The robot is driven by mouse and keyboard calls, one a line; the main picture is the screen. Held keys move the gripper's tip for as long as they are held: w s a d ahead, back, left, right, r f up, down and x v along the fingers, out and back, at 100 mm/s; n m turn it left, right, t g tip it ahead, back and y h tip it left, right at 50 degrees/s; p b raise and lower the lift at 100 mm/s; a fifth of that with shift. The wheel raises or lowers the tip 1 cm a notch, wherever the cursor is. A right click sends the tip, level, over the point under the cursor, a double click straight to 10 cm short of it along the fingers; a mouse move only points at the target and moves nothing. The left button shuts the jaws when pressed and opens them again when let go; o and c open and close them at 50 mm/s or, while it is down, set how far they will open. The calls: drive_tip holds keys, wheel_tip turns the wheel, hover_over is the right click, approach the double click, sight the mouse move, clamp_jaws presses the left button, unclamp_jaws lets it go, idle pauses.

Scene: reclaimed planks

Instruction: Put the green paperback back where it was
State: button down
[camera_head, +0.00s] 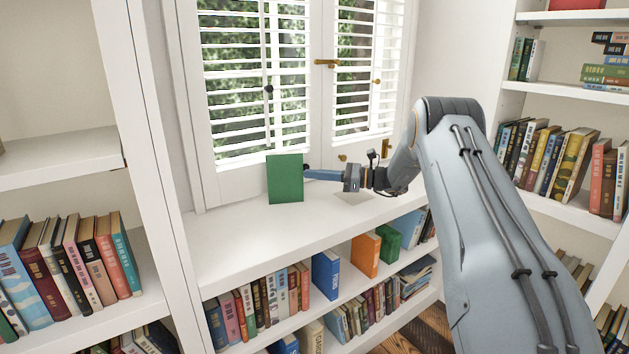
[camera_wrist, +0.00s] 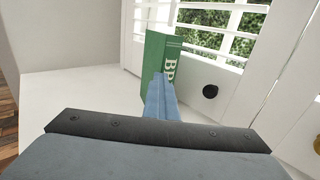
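The green paperback (camera_head: 285,179) is upright at the back of the white cabinet top (camera_head: 235,252), in front of the window. In the wrist view, the green paperback (camera_wrist: 153,55) shows pale lettering on its edge face. My gripper (camera_head: 309,173) reaches it from the right in the head view. In the wrist view, the fingers of my gripper (camera_wrist: 160,88) are close together and appear shut on the book's near edge. I cannot tell whether the book's bottom touches the cabinet top.
The shuttered window (camera_head: 240,85) with brass handles stands close behind. Below the cabinet top, a blue book (camera_head: 326,275), an orange book (camera_head: 366,254) and a green book (camera_head: 409,228) stand beside rows of books. Bookcases flank both sides. The rest of the cabinet top is clear.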

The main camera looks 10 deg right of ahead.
drive_tip(key=c, duration=2.5)
unclamp_jaws()
drive_tip(key=o, duration=1.1)
drive_tip(key=shift+d, duration=0.1)
